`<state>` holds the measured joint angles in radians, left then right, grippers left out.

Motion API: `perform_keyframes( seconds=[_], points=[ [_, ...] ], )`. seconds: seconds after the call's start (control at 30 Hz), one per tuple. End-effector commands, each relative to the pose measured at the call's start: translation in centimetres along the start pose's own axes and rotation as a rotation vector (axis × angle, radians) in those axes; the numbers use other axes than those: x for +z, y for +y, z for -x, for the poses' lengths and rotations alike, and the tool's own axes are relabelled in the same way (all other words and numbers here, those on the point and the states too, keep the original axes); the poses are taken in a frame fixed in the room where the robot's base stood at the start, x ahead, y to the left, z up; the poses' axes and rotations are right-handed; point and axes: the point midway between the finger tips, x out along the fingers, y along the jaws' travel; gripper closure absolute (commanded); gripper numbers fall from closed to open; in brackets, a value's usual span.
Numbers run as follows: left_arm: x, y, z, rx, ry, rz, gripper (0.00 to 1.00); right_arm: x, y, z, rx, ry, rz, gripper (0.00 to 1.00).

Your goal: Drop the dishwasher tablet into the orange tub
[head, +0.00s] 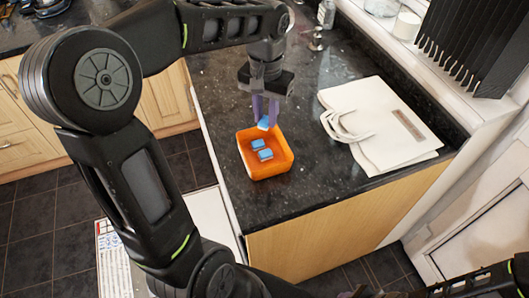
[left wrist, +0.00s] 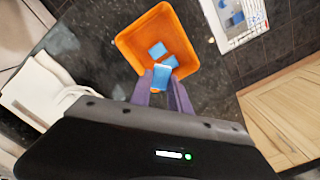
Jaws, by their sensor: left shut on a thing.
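The orange tub (head: 270,171) stands on the dark granite counter, with blue tablets (head: 265,155) lying inside it. My left gripper (head: 264,118) is above the far side of the tub, pointing down. Its purple fingers are shut on a blue dishwasher tablet (head: 264,124). In the left wrist view, the held tablet (left wrist: 162,73) shows between the fingertips, in front of the orange tub (left wrist: 135,42). Two tablets (left wrist: 157,50) show inside the tub there. How far the held tablet is above the tub floor is hard to tell. My right gripper is not clearly in view.
A white bag (head: 375,125) with handles lies on the counter to the right of the tub. A black ribbed rack (head: 470,45) and a white jar (head: 406,26) stand at the back right. Bare counter (head: 225,90) lies left of the gripper.

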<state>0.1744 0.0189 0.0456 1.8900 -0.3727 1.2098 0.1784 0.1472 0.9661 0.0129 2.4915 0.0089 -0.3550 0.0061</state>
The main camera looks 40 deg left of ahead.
Motion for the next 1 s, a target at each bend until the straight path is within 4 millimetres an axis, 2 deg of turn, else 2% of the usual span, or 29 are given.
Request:
perform_keyframes(
  seconds=[0.03,0.1,0.33,0.77,0.8,1.0],
  points=[
    [0.0,0.0,-1.1,0.000,-0.001,0.000,1.00,-0.1,0.2,-0.8,-0.002,0.001,0.001,0.64],
    [0.0,0.0,-1.9,0.000,-0.001,0.000,1.00,-0.2,0.4,-1.4,-0.004,0.003,0.003,0.64],
    [0.0,0.0,-4.3,0.000,-0.001,0.000,1.00,-0.4,0.8,-3.0,-0.010,0.009,0.008,0.64],
    [0.0,0.0,-4.8,0.000,-0.001,0.000,1.00,-0.5,0.8,-3.2,-0.012,0.011,0.009,0.64],
    [0.0,0.0,-4.8,0.000,-0.001,0.000,0.75,-0.5,0.8,-3.2,-0.012,0.011,0.009,0.64],
    [0.0,0.0,-4.8,0.000,0.000,0.000,0.59,-0.5,0.8,-3.2,-0.012,0.011,0.009,0.64]
  ],
)
